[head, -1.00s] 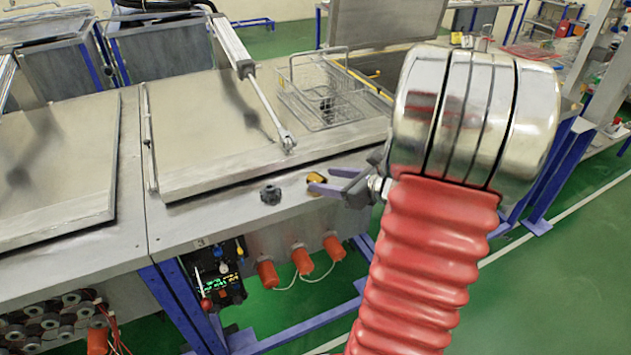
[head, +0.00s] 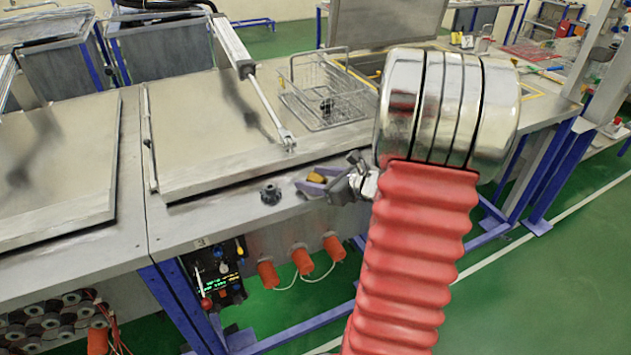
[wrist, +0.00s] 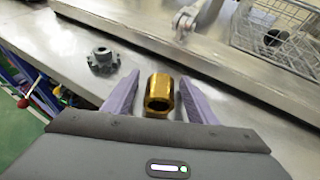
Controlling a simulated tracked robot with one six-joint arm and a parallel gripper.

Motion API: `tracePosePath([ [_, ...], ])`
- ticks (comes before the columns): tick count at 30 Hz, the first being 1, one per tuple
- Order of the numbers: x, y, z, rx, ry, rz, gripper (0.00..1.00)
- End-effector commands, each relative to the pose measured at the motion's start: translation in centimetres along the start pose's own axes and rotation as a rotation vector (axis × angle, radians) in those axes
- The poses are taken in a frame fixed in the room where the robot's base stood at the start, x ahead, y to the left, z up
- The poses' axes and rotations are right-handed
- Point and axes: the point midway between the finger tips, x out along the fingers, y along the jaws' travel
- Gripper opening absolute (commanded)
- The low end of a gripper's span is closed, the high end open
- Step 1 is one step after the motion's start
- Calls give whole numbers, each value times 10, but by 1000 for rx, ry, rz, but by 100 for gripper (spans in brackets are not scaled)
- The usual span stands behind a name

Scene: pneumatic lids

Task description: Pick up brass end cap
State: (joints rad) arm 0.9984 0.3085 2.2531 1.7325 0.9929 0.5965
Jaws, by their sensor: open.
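The brass end cap (wrist: 160,93) is a small golden hollow piece on the metal bench top, with its open end toward the wrist camera. In the head view the brass end cap (head: 317,178) shows as a small yellow-brown spot near the bench's front edge, partly behind my fingers. My gripper (wrist: 154,85) is open, with one purple finger on each side of the cap. The gaps look narrow; I cannot tell whether either finger touches it. In the head view my gripper (head: 311,184) is low over the bench at the cap.
A dark knobbed part (wrist: 103,61) stands on the bench left of the cap, also in the head view (head: 270,194). A wire basket (head: 325,95) and a flat metal lid (head: 210,130) with a cylinder rod lie behind. The bench's front edge is close.

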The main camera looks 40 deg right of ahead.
Motion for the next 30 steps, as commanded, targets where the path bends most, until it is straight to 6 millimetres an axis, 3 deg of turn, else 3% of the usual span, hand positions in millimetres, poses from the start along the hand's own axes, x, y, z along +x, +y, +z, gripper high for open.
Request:
tracePosePath([
  [6, 0, 0, 0, 0, 0, 0, 52],
  [27, 0, 0, 0, 0, 0, 0, 2],
  [30, 0, 0, 1, -1, -1, 0, 0],
])
